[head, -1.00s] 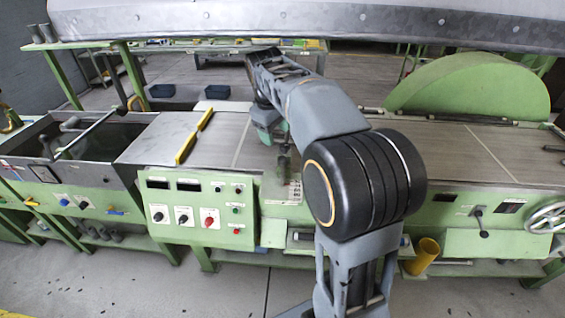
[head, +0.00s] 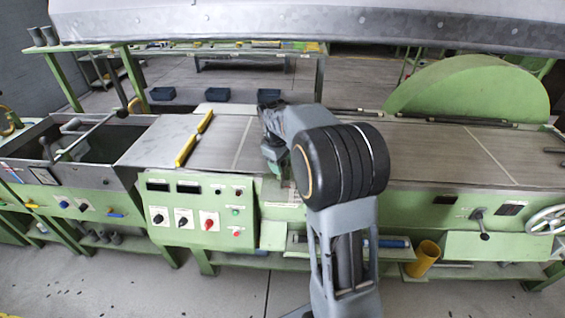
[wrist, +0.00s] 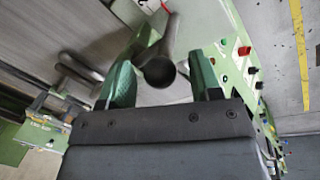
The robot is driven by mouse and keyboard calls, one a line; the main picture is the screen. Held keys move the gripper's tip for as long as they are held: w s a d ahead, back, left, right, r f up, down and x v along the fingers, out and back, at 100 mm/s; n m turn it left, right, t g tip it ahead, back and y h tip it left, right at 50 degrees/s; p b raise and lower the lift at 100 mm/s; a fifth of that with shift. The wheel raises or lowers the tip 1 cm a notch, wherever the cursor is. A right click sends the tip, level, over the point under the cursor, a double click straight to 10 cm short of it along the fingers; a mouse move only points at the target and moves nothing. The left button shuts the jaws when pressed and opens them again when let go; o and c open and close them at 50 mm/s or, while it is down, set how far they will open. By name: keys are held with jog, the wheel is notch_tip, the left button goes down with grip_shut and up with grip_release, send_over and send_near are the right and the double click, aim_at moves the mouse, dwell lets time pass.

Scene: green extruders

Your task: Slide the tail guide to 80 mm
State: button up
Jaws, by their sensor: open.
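My gripper (wrist: 161,64) shows in the wrist view with two green fingers apart. A dark metal post with a round end (wrist: 159,71) lies between the fingertips in that view; I cannot tell whether they touch it. I cannot tell for sure that this post belongs to the tail guide. In the head view my gripper is low over the front edge of the green machine, left of my arm's black joint, and its fingertips are mostly hidden. No guide scale can be read.
A control panel (head: 201,213) with knobs faces front, left of my arm. An open tank (head: 95,145) is at left, a green round cover (head: 470,88) at right. A yellow cup (head: 424,258) stands below.

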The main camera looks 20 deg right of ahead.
jog(key=shift+f, duration=0.4)
grip_shut()
dwell(0.4)
